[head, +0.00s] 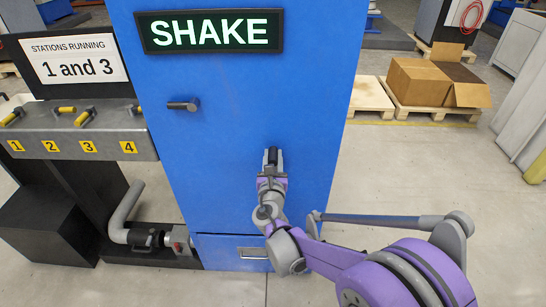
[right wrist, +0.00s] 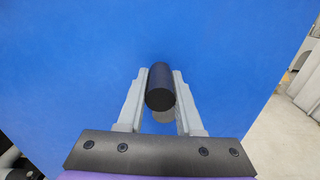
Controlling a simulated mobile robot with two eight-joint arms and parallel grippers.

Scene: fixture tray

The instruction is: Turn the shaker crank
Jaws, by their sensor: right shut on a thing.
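A tall blue cabinet (head: 235,100) stands in front of me with a lit SHAKE sign (head: 210,32) at its top. My right gripper (head: 273,158) is at the lower middle of its front face. In the right wrist view the gripper's two fingers (right wrist: 160,95) are shut on a black cylindrical crank handle (right wrist: 160,88), one finger on each side. A grey part shows just behind the handle; the rest of the crank is hidden. My left gripper is not in view.
A dark peg (head: 183,104) sticks out of the cabinet's upper left. At left, a grey panel (head: 60,143) carries several yellow-handled valves, numbered 1 to 4, under a sign (head: 74,61) reading "Stations running 1 and 3". Cardboard boxes (head: 435,82) stand on a pallet at right.

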